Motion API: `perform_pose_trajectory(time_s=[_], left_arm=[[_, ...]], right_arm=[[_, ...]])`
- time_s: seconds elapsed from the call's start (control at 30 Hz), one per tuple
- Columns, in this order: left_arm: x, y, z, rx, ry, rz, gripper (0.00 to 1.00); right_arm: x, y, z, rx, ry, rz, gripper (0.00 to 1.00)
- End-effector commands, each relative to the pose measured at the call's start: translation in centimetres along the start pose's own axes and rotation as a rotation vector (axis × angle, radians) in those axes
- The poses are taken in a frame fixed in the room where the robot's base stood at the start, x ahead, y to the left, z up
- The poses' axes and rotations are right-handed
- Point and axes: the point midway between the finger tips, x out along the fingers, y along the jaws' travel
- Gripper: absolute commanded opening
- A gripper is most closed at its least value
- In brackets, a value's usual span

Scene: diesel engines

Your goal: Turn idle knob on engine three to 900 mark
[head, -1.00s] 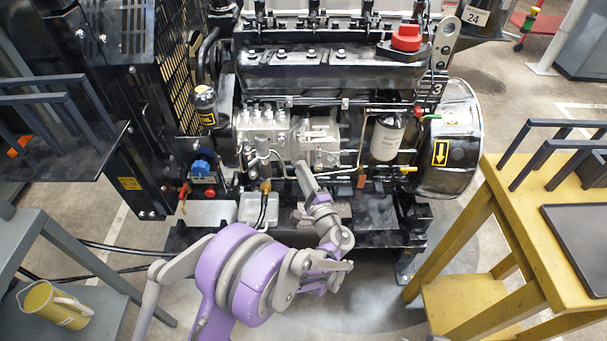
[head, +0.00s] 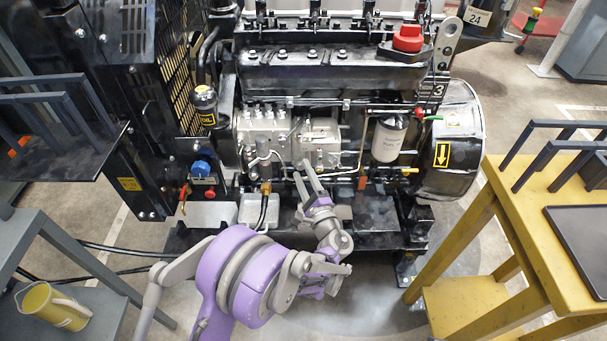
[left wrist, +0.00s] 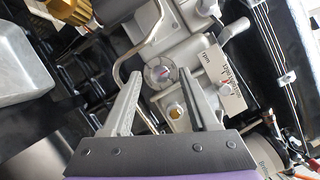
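Engine three (head: 310,72) is the black diesel engine ahead, marked 3 on its right side. In the left wrist view a small round dial-like knob (left wrist: 160,72) with a reddish mark sits on the grey pump housing. It appears between my fingertips, and I cannot tell whether they touch it. In the head view the knob cannot be made out. My right gripper is out of view.
A small plate with lettering and a lever (left wrist: 226,84) lies right of the knob in the wrist view. A white filter (head: 388,138) and thin pipes are close by. A yellow table (head: 520,215) stands right; a grey bench with a yellow jug (head: 52,306) stands left.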

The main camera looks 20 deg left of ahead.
Motion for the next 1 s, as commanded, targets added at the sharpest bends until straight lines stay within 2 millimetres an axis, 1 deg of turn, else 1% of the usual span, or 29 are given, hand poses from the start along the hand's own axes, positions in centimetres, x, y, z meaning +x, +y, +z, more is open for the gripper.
perform_pose_trajectory(time_s=[0.23, 0.37, 0.47, 0.7, 0.8, 0.9, 1.0], left_arm=[[0.0, 0.0, 0.0, 0.000, 0.000, 0.000, 0.60], [-0.8, -0.1, -0.1, -0.001, 0.002, 0.000, 0.60], [-2.2, -0.1, -0.1, -0.001, 0.002, 0.000, 0.60], [-7.2, -0.2, -0.1, -0.001, 0.004, -0.001, 0.60], [-8.9, -0.1, -0.1, -0.002, 0.003, -0.001, 0.60], [-10.0, -0.1, -0.1, -0.001, 0.001, 0.000, 0.60], [-10.7, 0.0, 0.0, 0.000, 0.001, 0.000, 0.60]], right_arm=[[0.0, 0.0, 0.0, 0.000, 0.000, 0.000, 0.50], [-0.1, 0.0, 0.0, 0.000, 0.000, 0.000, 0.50], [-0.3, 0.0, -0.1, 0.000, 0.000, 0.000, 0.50], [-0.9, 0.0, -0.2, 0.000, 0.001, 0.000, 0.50], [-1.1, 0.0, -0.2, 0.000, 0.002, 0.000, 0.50], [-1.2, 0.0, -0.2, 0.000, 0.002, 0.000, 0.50], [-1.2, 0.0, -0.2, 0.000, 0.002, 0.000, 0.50]])
